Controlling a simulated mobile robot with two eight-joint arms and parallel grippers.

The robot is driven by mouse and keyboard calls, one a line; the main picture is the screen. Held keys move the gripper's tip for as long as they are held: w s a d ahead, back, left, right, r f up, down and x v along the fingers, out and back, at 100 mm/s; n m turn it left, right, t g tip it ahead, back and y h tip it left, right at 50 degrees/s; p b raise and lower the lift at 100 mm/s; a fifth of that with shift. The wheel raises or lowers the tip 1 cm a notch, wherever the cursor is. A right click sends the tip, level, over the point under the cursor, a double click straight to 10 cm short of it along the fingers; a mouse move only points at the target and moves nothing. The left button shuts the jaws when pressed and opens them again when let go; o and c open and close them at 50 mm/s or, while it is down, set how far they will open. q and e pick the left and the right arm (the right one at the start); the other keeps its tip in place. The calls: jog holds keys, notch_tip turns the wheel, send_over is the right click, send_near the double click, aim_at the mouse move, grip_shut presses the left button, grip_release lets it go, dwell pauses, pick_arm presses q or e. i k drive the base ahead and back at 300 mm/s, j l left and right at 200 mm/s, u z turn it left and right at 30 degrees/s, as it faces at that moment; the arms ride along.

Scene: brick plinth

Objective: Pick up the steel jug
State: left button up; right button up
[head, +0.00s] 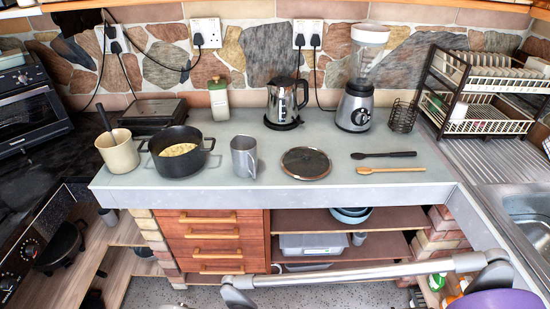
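The steel jug (244,156) stands upright on the grey worktop (340,185), near its front edge, in the middle of the head view. It is a plain grey metal vessel with a handle on its right side. It stands apart from the black pot on its left and the round lid on its right. Neither of my grippers is in view, and nothing holds the jug.
The black pot (180,150) and a cream utensil crock (118,151) stand left of the jug. The lid (305,163), two spoons and a blender (357,100) are to the right. A kettle (287,101) is behind. A metal bar crosses the lower right; its owner is unclear.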

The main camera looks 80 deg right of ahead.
aim_at(243, 149)
jog(key=z, duration=2.55)
jog(key=i+j, duration=0.15)
jog(key=i, duration=0.15)
jog(key=i+j+z, duration=0.1)
jog(key=i, duration=0.25)
